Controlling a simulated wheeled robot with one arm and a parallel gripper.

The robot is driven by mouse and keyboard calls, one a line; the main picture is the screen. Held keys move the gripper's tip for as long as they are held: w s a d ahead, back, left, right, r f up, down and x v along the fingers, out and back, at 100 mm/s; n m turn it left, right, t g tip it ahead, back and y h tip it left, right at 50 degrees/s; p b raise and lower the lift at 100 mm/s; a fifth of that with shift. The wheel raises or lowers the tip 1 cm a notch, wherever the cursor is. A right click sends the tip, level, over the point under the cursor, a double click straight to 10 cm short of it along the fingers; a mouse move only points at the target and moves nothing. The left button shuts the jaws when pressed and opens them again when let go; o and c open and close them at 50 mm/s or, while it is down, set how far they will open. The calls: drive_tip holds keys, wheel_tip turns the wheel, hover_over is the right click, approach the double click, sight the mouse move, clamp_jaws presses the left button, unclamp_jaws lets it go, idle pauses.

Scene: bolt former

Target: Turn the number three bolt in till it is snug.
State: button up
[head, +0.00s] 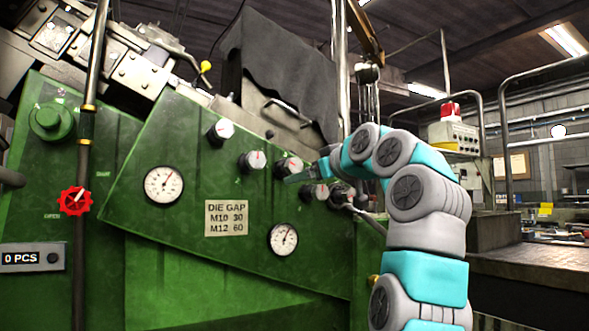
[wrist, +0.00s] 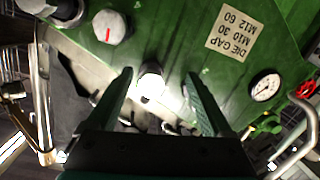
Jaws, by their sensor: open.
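A slanting row of several pale round bolt heads with red marks runs down the green machine panel. The third from the upper left, taken as the number three bolt (head: 289,165), is partly hidden by my gripper (head: 292,179) in the head view. In the wrist view that bolt (wrist: 150,82) shows as a bright, washed-out head between the fingers of my gripper (wrist: 158,73). The gripper is open, with a gap showing on each side of the head. I cannot tell how deep the fingertips reach, or read the red mark there.
Neighbouring bolt heads (head: 252,160) (wrist: 109,26) sit close on both sides. Dials (head: 164,184) and a DIE GAP plate (head: 227,218) are on the panel. A metal lever (head: 365,214) juts out at the row's lower right end. A vertical pole (head: 340,75) stands behind.

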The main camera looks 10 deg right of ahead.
sight(296, 167)
drive_tip(key=shift+s+d+r+n+t, duration=0.15)
drive_tip(key=shift+s+r+n+t, duration=0.2)
drive_tip(key=shift+r, duration=0.25)
drive_tip(key=shift+s+d+r+n+t, duration=0.1)
drive_tip(key=shift+s+r+n+t, duration=0.2)
drive_tip(key=shift+r+t, duration=0.25)
drive_tip(key=p+x, duration=0.2)
drive_tip(key=x, duration=0.4)
drive_tip(key=shift+w+r, duration=0.1)
drive_tip(key=shift+w, duration=0.1)
drive_tip(key=shift+w+a, duration=0.25)
drive_tip(key=shift+w, duration=0.3)
drive_tip(key=shift+c, duration=0.4)
clamp_jaws()
